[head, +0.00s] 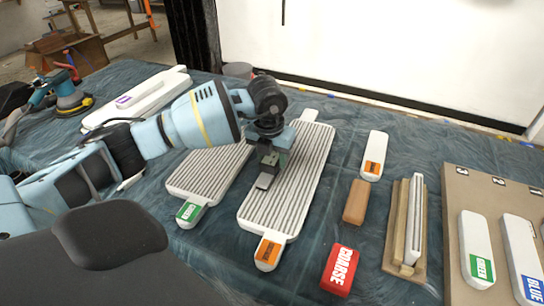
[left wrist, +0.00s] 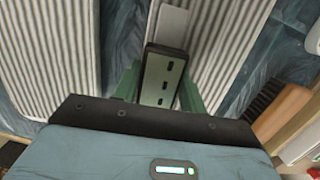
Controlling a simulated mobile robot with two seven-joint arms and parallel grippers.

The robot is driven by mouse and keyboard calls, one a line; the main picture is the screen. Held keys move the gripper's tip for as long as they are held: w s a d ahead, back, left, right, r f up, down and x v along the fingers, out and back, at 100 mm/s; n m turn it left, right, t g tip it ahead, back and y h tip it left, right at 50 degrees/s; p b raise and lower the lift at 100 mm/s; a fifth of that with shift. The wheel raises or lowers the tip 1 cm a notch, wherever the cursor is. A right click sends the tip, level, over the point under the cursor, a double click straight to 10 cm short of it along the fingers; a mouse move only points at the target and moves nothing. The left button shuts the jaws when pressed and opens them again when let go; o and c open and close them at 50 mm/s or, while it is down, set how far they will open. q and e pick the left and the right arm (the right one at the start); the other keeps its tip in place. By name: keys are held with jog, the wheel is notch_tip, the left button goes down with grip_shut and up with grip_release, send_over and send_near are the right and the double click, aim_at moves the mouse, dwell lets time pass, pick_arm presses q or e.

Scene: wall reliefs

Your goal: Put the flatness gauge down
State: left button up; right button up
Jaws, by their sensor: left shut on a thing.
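My left gripper (head: 271,158) is shut on the flatness gauge (head: 265,181), a small dark block with a pale grey flat strip. In the left wrist view the gauge (left wrist: 162,76) sits between the green fingers of my left gripper (left wrist: 160,92), its strip pointing away. The gripper is over the white and grey ribbed panel with the orange label (head: 255,212). The strip's end is over the panel's left part; I cannot tell if it touches. My right gripper is in neither view.
A green-labelled ribbed panel (head: 192,180) lies to the left. To the right are an orange-labelled white block (head: 374,145), a brown block (head: 356,202), a red COARSE block (head: 339,270), a wooden rack (head: 400,230) and a board (head: 455,185). Blue cloth shows between them.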

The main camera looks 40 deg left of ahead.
aim_at(270, 161)
pick_arm(q)
jog(key=shift+f, duration=0.15)
jog(key=o, duration=1.1)
jog(key=shift+o, duration=0.2)
jog(key=shift+r, duration=0.45)
notch_tip(270, 161, up, 11)
jog(key=s, duration=0.1)
jog(key=shift+s+d+r+p, duration=0.2)
jog(key=shift+s+d+p, duration=0.1)
jog(key=shift+s, duration=0.05)
